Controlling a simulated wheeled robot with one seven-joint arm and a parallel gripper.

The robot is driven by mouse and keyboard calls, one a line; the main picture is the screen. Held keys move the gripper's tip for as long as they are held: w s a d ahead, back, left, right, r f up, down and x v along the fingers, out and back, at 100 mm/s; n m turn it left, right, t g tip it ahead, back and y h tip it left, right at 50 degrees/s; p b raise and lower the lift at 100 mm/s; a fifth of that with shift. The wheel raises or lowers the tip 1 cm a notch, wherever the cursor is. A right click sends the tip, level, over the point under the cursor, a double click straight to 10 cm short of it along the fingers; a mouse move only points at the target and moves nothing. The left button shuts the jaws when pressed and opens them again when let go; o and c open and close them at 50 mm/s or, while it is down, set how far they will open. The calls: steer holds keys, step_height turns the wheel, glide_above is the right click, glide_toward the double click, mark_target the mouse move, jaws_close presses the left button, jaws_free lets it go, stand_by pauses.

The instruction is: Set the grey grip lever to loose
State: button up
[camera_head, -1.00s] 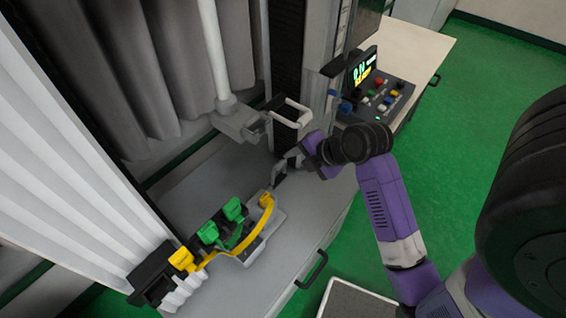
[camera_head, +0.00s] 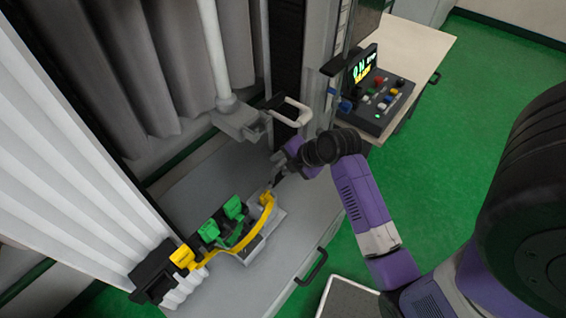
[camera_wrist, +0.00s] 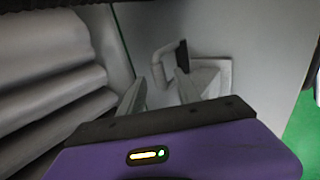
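In the wrist view a small grey upright handle (camera_wrist: 160,62) with a dark part stands just beyond my fingertips, beside a pale block. It looks like the grey grip lever, but its setting cannot be read. My gripper (camera_wrist: 164,90) is open, with its two grey fingers apart and nothing clearly between them. In the head view my gripper (camera_head: 277,174) is low over the grey bench, right of the yellow and green parts. The lever cannot be picked out clearly there, close to my fingers.
A yellow curved strap (camera_head: 258,222) and green clamps (camera_head: 233,208) lie left of my gripper. A pale loop handle (camera_head: 297,108) is above it, near the tower column. A control box (camera_head: 380,105) with coloured buttons stands on the right-hand table. Curtains (camera_head: 175,70) hang behind.

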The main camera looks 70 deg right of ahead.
jaws_close()
stand_by(1.3)
